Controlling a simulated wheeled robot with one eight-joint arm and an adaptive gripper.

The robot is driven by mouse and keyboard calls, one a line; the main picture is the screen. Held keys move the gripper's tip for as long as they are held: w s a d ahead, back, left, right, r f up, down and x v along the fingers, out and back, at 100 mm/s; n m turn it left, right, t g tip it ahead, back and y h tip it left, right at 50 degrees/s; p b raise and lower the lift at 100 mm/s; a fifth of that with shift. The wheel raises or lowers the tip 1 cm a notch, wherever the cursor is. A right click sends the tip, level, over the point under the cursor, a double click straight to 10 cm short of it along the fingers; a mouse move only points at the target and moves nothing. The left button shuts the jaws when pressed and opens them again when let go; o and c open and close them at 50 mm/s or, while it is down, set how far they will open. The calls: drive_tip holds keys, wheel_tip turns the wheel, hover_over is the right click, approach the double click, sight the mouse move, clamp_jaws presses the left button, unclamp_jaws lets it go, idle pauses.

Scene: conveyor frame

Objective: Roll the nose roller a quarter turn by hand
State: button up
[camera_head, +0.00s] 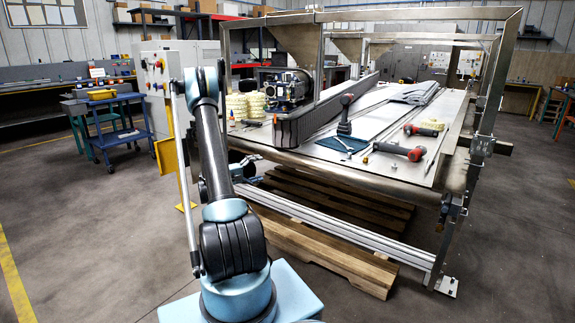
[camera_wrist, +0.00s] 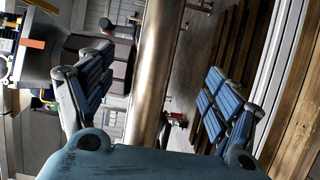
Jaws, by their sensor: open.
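The nose roller (camera_head: 345,170) is a long, smooth metal cylinder along the near end of the conveyor frame in the head view. In the wrist view the roller (camera_wrist: 156,70) runs up and down the middle of the picture, between the two fingers. My gripper (camera_wrist: 158,62) is open, with blue ribbed pads on either side of the roller. Gaps show on both sides, and neither pad visibly touches it. In the head view my arm hides part of the roller's left end, and my gripper is not clearly seen.
Tools, including a red-and-black power tool (camera_head: 399,151), lie on the conveyor bed (camera_head: 385,118). A motor (camera_head: 288,88) sits at its left. A wooden pallet (camera_head: 325,245) lies under the frame. A metal frame post (camera_head: 462,195) stands at right. Floor is clear in front.

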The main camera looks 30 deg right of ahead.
sight(285, 162)
drive_tip(key=d, duration=1.7)
drive_tip(key=shift+d, duration=0.35)
drive_tip(key=c, duration=1)
drive_tip(key=shift+a, duration=0.25)
drive_tip(key=shift+d, duration=0.15)
